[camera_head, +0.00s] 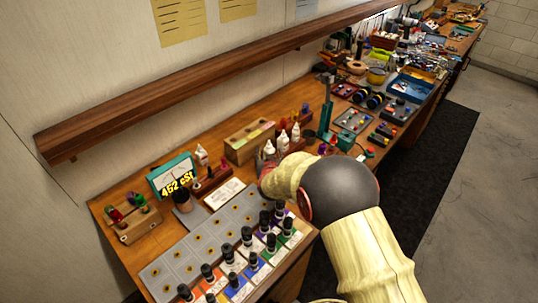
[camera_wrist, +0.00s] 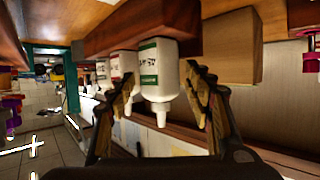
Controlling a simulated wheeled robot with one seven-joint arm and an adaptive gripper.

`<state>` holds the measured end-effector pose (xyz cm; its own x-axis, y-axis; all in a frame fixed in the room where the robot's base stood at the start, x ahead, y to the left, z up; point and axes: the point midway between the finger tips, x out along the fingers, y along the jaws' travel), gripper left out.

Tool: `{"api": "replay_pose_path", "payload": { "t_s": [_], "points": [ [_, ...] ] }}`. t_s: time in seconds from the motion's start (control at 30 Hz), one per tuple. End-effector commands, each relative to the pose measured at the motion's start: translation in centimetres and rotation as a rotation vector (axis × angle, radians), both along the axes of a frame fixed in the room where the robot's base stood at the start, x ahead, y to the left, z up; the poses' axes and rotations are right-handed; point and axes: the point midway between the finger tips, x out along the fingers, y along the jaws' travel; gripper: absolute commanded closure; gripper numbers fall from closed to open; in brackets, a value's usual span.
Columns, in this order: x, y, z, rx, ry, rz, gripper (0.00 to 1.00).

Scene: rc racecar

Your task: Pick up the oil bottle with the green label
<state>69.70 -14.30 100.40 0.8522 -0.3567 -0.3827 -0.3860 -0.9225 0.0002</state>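The oil bottle with the green label (camera_wrist: 149,70) is white with a tapered nozzle. It shows in the wrist view, which is upside down, so its nozzle points down in the picture. Its base is at a wooden rack (camera_wrist: 130,36). My gripper (camera_wrist: 161,76) is open, with one finger on each side of the bottle in the picture. Gaps show between bottle and fingers; I cannot tell how deep it is between them. In the head view, several white bottles (camera_head: 283,142) stand beyond my arm; their labels are unreadable and my fingers are mostly hidden.
Another white bottle with a red label (camera_wrist: 117,66) stands just left in the wrist view. A wooden block (camera_wrist: 233,45) is on the right. In the head view, a wooden box (camera_head: 249,143) is left of the bottles, and dark-capped bottles (camera_head: 247,238) fill the bench's near end.

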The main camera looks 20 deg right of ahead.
Motion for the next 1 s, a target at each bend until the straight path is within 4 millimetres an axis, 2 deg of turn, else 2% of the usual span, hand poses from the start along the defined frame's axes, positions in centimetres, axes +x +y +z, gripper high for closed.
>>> {"api": "replay_pose_path", "payload": {
  "t_s": [0.67, 1.0],
  "points": [
    [-0.02, 0.01, 0.00, 0.000, 0.000, 0.000, 0.89],
    [0.01, 0.00, 0.47, 0.000, -0.001, 0.000, 0.89]
  ]
}}
